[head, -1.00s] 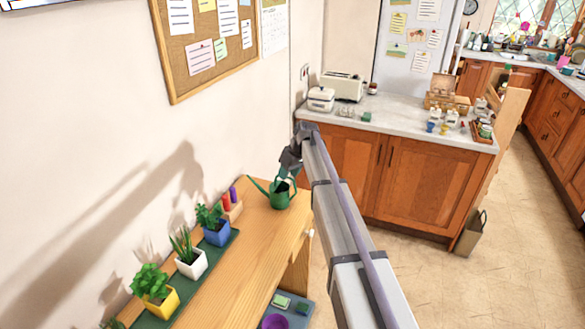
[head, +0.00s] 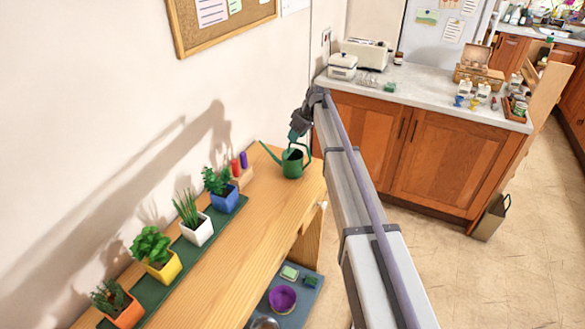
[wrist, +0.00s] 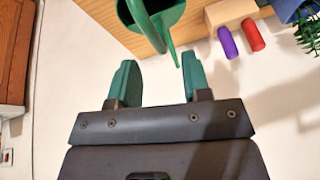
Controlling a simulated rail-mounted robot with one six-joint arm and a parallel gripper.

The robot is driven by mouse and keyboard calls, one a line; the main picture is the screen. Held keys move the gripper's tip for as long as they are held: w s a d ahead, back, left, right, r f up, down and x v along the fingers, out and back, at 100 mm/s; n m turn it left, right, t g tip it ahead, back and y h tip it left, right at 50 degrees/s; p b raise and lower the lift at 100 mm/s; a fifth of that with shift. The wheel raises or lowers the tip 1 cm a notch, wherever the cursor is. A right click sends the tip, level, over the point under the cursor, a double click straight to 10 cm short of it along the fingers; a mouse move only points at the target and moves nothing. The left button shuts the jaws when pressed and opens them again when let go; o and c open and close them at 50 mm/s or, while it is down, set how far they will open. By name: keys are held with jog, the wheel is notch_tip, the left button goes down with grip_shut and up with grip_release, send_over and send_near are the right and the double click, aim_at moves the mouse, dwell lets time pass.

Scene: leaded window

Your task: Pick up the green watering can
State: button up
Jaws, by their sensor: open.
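The green watering can (head: 292,164) stands upright near the right end of the wooden table (head: 262,205), its spout pointing left. In the wrist view the can (wrist: 172,14) is cut off by the top edge, with its handle and spout showing. My gripper (head: 297,136) is just above and behind the can in the head view, and the two overlap there. In the wrist view my gripper (wrist: 159,70) has its two green fingers apart with nothing between them. The can lies beyond the fingertips; whether they touch it is unclear.
A small wooden holder (head: 243,178) with red and purple cylinders stands left of the can. Several potted plants, such as one in a blue pot (head: 225,199), line a green mat (head: 180,252). A wall is behind. A counter (head: 425,92) with appliances stands at the back right.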

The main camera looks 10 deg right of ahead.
aim_at(284, 154)
jog(key=b+x, duration=0.3)
jog(key=x, duration=0.2)
jog(key=shift+b, duration=0.4)
jog(key=shift+r, duration=0.2)
grip_shut()
